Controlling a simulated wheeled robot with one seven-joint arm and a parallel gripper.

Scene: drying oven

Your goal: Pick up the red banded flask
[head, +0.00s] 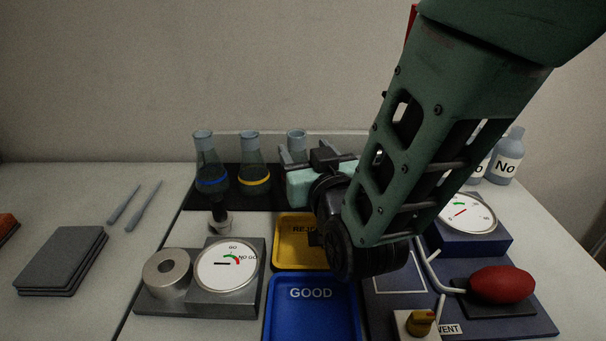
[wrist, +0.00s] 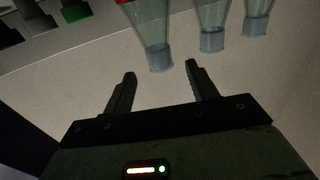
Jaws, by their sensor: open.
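The red banded flask (wrist: 155,35) shows upside down in the wrist view. Its neck and mouth lie just beyond the gap between my fingertips, and part of its red band shows at the top edge. In the head view only the neck of a third flask (head: 297,141) shows behind my gripper; its band is hidden there. My gripper (head: 304,156) is at the back of the table in front of that flask. In the wrist view my gripper (wrist: 160,70) is open, with nothing between its fingers.
A blue banded flask (head: 209,172) and a yellow banded flask (head: 252,176) stand to the left on a black strip. A yellow tray (head: 286,256), a blue GOOD tray (head: 312,325) and a dial gauge (head: 227,263) are in front. White bottles (head: 505,168) stand right.

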